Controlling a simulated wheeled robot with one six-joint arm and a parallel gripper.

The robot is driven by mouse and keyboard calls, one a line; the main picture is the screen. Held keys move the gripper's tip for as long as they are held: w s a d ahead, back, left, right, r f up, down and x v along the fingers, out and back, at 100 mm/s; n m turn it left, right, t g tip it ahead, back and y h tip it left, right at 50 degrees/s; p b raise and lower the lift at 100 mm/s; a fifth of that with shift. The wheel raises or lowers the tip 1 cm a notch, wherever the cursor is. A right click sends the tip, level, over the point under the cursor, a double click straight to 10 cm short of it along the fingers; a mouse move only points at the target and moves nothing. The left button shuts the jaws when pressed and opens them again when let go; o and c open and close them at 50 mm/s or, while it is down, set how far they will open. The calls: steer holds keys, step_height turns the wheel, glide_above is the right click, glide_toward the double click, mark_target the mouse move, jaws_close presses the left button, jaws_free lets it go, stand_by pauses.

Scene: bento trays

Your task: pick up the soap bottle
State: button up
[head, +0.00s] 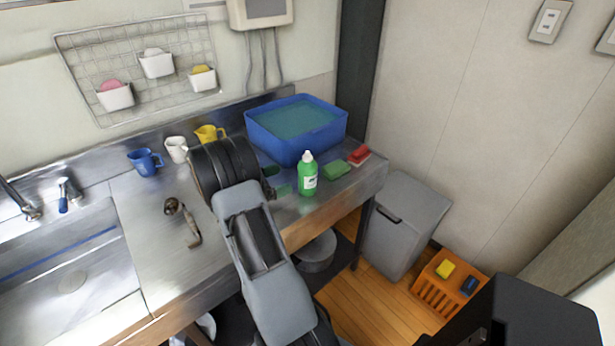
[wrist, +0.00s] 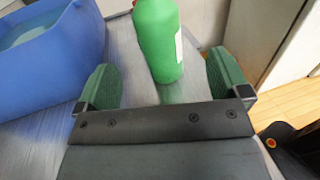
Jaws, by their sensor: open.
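The soap bottle (head: 307,178) is green with a white cap and a pale label. It stands upright on the steel counter (head: 145,225), near its right end. In the wrist view the bottle (wrist: 160,45) is ahead, roughly between my two green finger pads, with visible gaps on both sides; its top is cut off. My gripper (wrist: 165,82) is open and empty. In the head view my gripper (head: 277,180) is just left of the bottle, partly hidden by my arm.
A blue water-filled tub (head: 310,150) stands behind the bottle. A green sponge (head: 337,170) and a red sponge (head: 358,155) lie to its right. Blue (head: 145,161), white (head: 176,149) and yellow (head: 209,134) mugs stand at the back. The counter's front edge is close.

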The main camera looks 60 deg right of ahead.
mark_target(308, 169)
steer(key=shift+p+x, duration=0.85)
steer(key=shift+x, duration=4.35)
steer(key=shift+w, duration=0.15)
steer(key=shift+c, duration=0.3)
steer(key=c, duration=1)
steer(key=shift+c, duration=0.6)
steer(key=shift+r, duration=0.15)
